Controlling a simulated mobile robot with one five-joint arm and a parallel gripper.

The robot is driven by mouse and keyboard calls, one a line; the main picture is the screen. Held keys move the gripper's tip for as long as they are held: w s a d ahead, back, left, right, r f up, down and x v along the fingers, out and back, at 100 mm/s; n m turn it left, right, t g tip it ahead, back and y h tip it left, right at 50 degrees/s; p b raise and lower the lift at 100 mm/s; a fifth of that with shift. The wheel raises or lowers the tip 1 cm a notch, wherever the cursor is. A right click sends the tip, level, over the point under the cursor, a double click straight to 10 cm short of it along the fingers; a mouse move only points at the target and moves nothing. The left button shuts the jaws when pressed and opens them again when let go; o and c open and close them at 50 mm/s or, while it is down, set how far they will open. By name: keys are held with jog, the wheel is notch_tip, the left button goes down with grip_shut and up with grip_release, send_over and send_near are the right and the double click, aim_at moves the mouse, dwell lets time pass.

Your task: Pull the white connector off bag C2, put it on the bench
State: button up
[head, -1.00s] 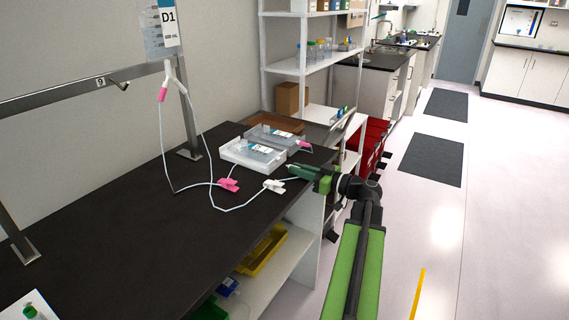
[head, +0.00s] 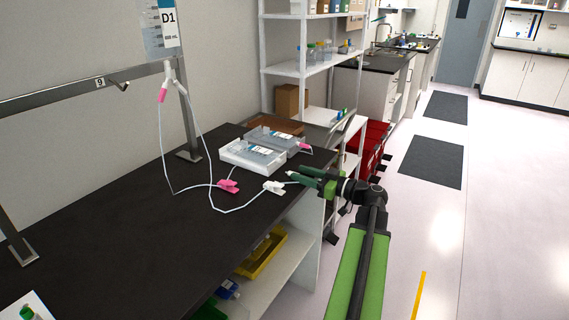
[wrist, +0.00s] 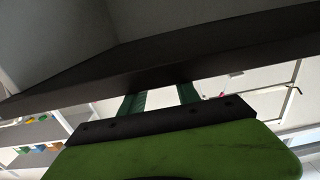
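Two clear bags with blue-and-white labels lie in trays on the dark bench (head: 130,225): a front bag (head: 255,155) and a rear bag (head: 285,138). The labels are too small to read, so I cannot tell which is C2. A thin white tube with a pink clamp (head: 229,186) and a white clamp (head: 274,187) runs towards my gripper (head: 296,177). Its green fingers are spread at the bench's right edge, just right of the white clamp. I cannot make out the white connector at the tube's end. The wrist view shows the fingers (wrist: 160,98) apart, nothing clear between them.
Bag D1 (head: 162,28) hangs from a metal rail (head: 60,95) at the left, with a pink-tipped connector (head: 163,93) below it. White shelving (head: 303,75) and red bins (head: 370,145) stand beyond the bench.

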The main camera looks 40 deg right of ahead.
jog(key=v, duration=1.6)
jog(key=shift+w+a+f, duration=0.1)
